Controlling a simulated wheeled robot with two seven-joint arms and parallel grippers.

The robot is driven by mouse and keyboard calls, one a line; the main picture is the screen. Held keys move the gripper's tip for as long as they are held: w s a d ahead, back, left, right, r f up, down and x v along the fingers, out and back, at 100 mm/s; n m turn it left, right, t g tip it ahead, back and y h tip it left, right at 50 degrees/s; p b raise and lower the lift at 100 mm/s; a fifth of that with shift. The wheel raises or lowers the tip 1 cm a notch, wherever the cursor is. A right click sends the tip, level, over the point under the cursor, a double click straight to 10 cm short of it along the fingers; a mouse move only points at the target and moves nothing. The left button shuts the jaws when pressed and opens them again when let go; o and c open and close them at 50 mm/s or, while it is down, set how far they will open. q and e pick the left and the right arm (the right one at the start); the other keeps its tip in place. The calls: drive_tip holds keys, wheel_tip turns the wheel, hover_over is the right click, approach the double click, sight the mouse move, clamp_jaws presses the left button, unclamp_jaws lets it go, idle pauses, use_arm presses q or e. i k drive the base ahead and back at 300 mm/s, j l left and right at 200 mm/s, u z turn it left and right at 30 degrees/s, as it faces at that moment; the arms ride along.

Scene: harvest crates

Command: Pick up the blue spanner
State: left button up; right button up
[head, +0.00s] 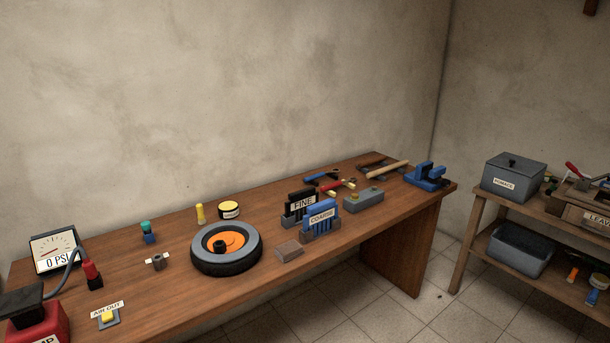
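A small blue tool (322,176), which looks like the blue spanner, lies on the wooden workbench (170,292) towards its far right part, behind the FINE rack (303,205). It is too small to make out its jaw shape clearly. A red tool (338,187) with pale ends lies just in front of it. Neither of my grippers is in view.
A COARSE rack (321,218), grey box (362,200), hammer (388,169) and blue vice (427,177) are close by. A wheel (226,249) lies mid-bench. A shelf (480,215) stands at right, with tiled floor between.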

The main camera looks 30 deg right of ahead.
sight(306, 179)
drive_tip(key=z, duration=1.4)
